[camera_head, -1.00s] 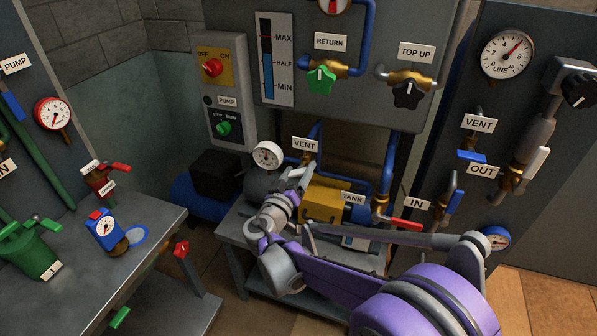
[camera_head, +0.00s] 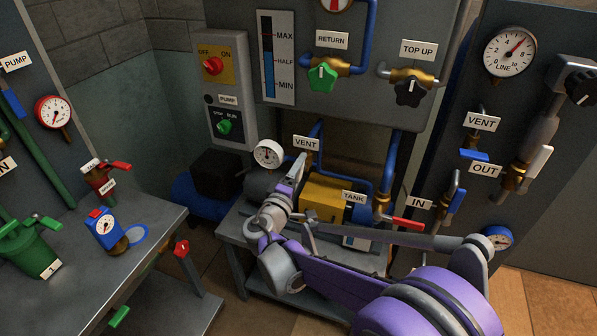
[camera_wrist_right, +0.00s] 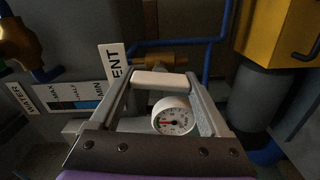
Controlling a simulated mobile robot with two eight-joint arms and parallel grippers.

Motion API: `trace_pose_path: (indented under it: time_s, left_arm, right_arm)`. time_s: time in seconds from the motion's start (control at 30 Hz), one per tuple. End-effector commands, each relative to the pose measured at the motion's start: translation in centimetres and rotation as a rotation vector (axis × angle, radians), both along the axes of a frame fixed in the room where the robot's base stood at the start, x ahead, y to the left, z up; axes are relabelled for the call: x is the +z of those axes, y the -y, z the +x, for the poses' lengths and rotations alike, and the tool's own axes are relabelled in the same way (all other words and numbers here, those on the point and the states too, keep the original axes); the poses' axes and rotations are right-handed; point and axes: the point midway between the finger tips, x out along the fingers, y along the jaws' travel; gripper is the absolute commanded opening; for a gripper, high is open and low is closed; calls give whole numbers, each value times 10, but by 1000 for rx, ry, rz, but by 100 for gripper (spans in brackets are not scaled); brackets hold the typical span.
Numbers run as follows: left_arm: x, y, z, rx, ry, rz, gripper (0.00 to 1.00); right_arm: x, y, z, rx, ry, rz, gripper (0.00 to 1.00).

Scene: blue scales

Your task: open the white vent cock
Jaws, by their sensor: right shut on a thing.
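The white vent cock has a brass body (camera_head: 308,158) below the VENT label (camera_head: 306,143) on the blue pipework behind the tank. Its white handle (camera_wrist_right: 160,84) lies crosswise between the fingertips of my right gripper (camera_wrist_right: 161,88) in the wrist view. The right gripper (camera_head: 297,168) is shut on this handle. In the head view, the gripper and wrist partly hide the handle, so its exact angle is hard to tell. The brass body shows just beyond the handle in the wrist view (camera_wrist_right: 160,60). My left gripper is not in view.
A white gauge (camera_head: 268,154) is close to the gripper's left; the yellow block (camera_head: 325,198) is to its right. A red lever (camera_head: 408,225) sticks out near the IN label. Another VENT label (camera_head: 481,121) marks a blue-handled cock (camera_head: 474,155) on the right panel.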

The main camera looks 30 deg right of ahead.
Motion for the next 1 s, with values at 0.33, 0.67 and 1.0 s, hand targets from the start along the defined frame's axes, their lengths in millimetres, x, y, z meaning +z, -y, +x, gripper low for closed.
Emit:
trace_pose_path:
  time_s: [0.33,0.67,1.0]
  left_arm:
    - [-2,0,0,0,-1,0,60]
    - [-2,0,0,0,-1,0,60]
    - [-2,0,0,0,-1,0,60]
  right_arm:
    - [-1,0,0,0,-109,-94,24]
    - [-1,0,0,0,-131,-112,24]
    - [-1,0,0,0,-130,-111,98]
